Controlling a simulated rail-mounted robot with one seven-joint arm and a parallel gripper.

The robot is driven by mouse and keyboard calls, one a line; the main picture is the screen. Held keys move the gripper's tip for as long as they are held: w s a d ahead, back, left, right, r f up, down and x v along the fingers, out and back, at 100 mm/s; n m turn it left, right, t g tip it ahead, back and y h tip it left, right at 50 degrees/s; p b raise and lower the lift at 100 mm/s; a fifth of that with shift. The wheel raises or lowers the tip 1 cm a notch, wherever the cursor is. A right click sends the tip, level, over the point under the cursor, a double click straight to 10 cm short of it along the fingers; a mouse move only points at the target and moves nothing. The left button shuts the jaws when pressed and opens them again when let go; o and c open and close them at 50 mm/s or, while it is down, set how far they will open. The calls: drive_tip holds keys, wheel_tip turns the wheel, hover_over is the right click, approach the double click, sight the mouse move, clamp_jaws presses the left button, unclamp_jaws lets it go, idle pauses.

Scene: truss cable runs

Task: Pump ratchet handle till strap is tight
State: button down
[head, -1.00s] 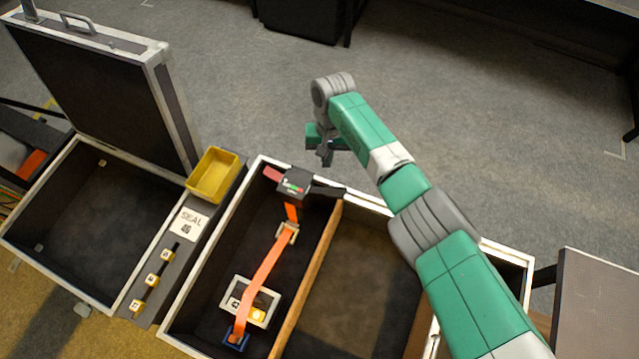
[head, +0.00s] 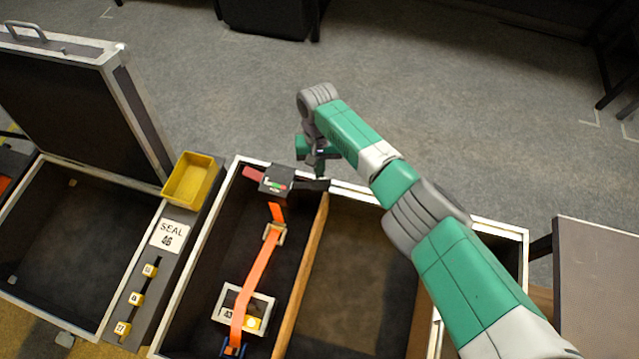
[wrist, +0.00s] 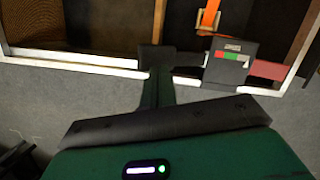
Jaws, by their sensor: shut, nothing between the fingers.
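The ratchet (head: 277,182) is a dark block on the far rim of the right case, with a small red and green display on top. It also shows in the wrist view (wrist: 231,62). Its black handle (head: 312,186) points right, and a red tab (head: 252,173) sticks out on the left. The orange strap (head: 258,275) runs from the ratchet through a tan guide (head: 273,233) and over a grey-framed unit to a blue anchor (head: 233,347). My gripper (head: 319,168) is shut and empty at the handle's free end; the wrist view (wrist: 157,58) does not settle contact.
A wooden divider (head: 303,275) splits the right case; its right bay is empty. A yellow bin (head: 193,180), a SEAL 46 card (head: 169,236) and several small yellow-tagged pieces sit on the ledge at left. The open case lid (head: 75,95) stands at far left.

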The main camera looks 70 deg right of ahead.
drive_tip(key=shift+b+x, duration=0.35)
drive_tip(key=shift+x, duration=0.6)
